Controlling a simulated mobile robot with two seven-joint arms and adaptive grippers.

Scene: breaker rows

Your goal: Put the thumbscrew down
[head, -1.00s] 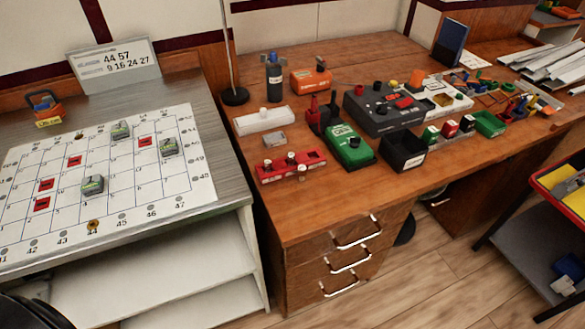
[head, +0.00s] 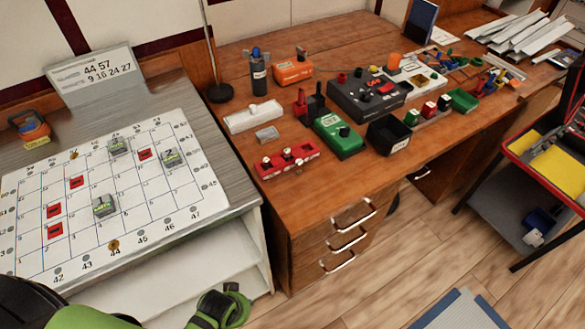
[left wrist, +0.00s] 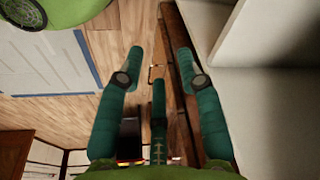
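My left gripper (head: 222,308) shows at the bottom of the head view, low in front of the grey-topped bench. In the left wrist view its green fingers (left wrist: 160,75) are spread apart with nothing between them. No thumbscrew shows in the gripper. A red block (head: 287,160) on the wooden desk carries small pale knobs, and a small metal piece (head: 299,169) shows at its front edge. I cannot tell whether any of these is the thumbscrew. My right gripper is not in view.
A white grid board (head: 130,215) with grey-green blocks and red tiles lies on the bench at left. The wooden desk (head: 300,205) holds a green box (head: 338,137), a black bin (head: 388,135) and other parts. Its front left corner is bare. A blue-and-white panel (head: 460,312) lies on the floor.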

